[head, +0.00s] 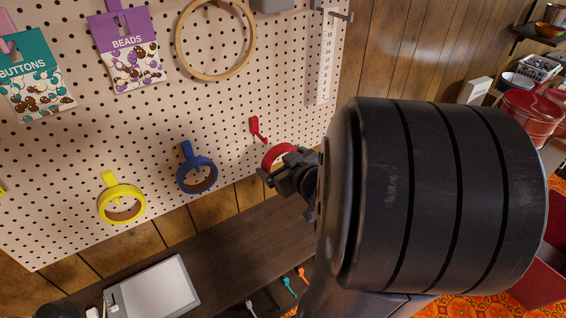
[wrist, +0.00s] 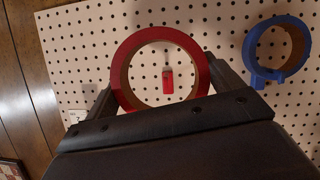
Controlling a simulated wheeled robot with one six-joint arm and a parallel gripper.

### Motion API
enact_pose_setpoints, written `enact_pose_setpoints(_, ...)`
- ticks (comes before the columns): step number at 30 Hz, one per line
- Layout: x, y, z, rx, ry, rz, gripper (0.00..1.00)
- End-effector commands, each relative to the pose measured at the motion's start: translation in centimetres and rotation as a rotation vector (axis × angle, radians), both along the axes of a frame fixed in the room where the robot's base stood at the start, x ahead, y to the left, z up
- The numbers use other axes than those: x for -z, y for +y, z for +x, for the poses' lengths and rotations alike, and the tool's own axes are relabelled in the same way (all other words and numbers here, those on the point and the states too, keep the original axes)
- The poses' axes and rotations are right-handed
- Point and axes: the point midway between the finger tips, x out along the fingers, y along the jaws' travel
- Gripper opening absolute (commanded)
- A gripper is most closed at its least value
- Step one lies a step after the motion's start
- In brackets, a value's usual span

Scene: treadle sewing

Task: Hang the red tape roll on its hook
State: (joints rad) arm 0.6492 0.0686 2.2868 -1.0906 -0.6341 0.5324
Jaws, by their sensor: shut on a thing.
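The red tape roll (head: 278,154) is in my gripper (head: 287,174), held in front of the pegboard and partly hidden by it in the head view. In the wrist view the red tape roll (wrist: 121,72) stands as an open ring between the two fingers, its face towards the board. The red hook (head: 257,129) is on the pegboard, empty, up and left of the roll in the head view. In the wrist view the red hook (wrist: 168,83) shows through the roll's opening. The roll appears apart from the hook; the exact gap cannot be told.
A blue tape roll (head: 198,177) and a yellow tape roll (head: 122,203) hang on the pegboard (head: 220,110) to the left. A wooden hoop (head: 181,48), bead and button packets hang higher. A dark table (head: 235,240) with a grey-white device (head: 160,288) lies below.

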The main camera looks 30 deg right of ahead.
Motion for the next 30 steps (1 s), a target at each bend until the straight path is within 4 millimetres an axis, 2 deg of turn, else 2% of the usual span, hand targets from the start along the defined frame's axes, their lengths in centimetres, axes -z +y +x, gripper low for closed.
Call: enact_pose_setpoints(30,0.4,0.2,6.2,-0.001,-0.001,-0.001,0.65)
